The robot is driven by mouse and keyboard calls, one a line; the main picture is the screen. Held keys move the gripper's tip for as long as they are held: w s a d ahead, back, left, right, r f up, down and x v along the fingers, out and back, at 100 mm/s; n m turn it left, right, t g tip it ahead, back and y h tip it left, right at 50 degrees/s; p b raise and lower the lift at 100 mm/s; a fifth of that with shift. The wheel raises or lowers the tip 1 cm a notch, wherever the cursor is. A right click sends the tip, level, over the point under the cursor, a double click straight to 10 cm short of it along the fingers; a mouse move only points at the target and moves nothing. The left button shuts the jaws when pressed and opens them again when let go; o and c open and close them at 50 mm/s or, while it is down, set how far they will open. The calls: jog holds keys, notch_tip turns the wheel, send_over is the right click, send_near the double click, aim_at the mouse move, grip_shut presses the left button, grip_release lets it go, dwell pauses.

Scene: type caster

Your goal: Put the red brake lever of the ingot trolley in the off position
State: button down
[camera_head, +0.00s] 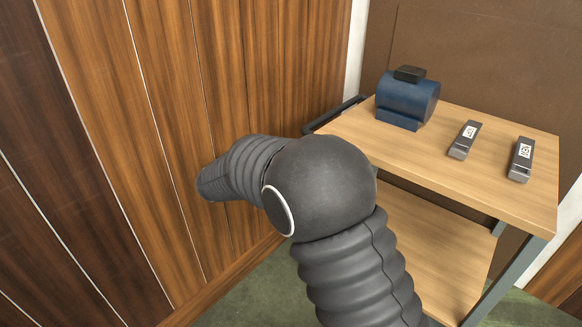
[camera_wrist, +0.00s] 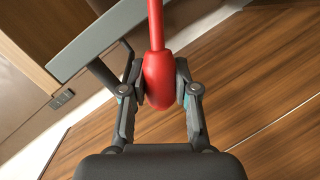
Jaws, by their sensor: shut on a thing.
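The red brake lever (camera_wrist: 157,80) shows in the wrist view, with a thin shaft at the top and a thicker rounded grip end below. My gripper (camera_wrist: 158,84) is shut on that grip end, one finger pad on each side. The ingot trolley (camera_head: 345,130) stands at the right in the head view, with a wooden top and a lower shelf. In the head view my arm hides the gripper and the lever. The lever's base is not in view, so I cannot tell its position setting.
A wood-panelled wall (camera_head: 240,70) is close on the left. Green floor (camera_head: 265,290) shows below.

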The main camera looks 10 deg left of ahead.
jog(key=c, duration=0.8)
grip_release()
jog(key=shift+w+d+r, duration=0.1)
jog(key=shift+w+r, duration=0.05)
jog(key=shift+r, duration=0.05)
jog(key=shift+c, duration=0.2)
jog(key=shift+f, duration=0.1)
jog(key=shift+s+a, duration=0.2)
jog(key=shift+s, duration=0.1)
jog(key=v, duration=1.1)
jog(key=shift+s+a, duration=0.15)
jog(key=shift+a, duration=0.05)
